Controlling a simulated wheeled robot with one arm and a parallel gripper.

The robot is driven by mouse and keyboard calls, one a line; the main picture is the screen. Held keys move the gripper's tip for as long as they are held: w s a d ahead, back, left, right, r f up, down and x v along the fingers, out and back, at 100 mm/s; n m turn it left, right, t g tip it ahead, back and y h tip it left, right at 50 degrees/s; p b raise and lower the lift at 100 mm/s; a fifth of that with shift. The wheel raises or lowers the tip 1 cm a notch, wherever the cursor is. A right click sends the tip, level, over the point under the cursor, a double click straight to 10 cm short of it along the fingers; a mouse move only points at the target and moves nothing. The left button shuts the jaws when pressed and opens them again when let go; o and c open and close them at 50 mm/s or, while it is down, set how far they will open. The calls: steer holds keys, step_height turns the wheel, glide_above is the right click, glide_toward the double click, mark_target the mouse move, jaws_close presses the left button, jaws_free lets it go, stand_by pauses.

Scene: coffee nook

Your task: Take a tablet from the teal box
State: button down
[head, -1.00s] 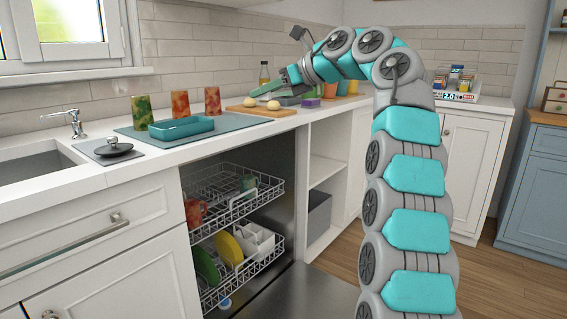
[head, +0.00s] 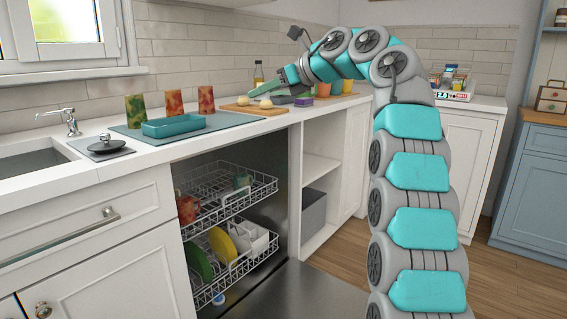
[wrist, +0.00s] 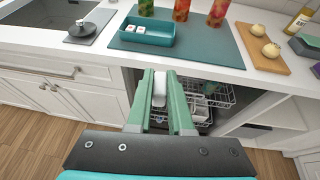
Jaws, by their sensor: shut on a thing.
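The teal box (head: 174,126) is a shallow open tray on a grey-teal mat on the counter. In the wrist view the teal box (wrist: 160,39) holds small white tablets (wrist: 134,29) near its left end. My gripper (wrist: 160,82) has green fingers shut on a white tablet (wrist: 159,90), held out in front of the counter edge, clear of the box. In the head view my gripper (head: 283,90) is seen from the side at the far end of my arm, and the tablet in it cannot be made out.
Three patterned tumblers (head: 173,103) stand behind the box. Two onions (head: 266,103) sit on a wooden board (head: 255,109) to the right. The open dishwasher (head: 222,190) has its racks out under the counter. The sink (head: 32,161) is at left.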

steer(key=shift+w+f, duration=0.15)
steer(key=shift+w, duration=0.1)
stand_by(0.3)
steer(key=shift+a+f, duration=0.15)
steer(key=shift+f, duration=0.15)
steer(key=shift+r, duration=0.2)
steer(key=shift+w+a+f, duration=0.2)
steer(key=shift+w+a, duration=0.1)
stand_by(0.6)
steer(key=shift+w+f+m+b, duration=0.1)
steer(key=shift+m+b, duration=0.2)
steer(key=shift+w+a+f+t+h, duration=0.15)
steer(key=shift+w+a+t+h, duration=0.05)
steer(key=shift+t+h, duration=0.1)
steer(key=shift+w, duration=0.1)
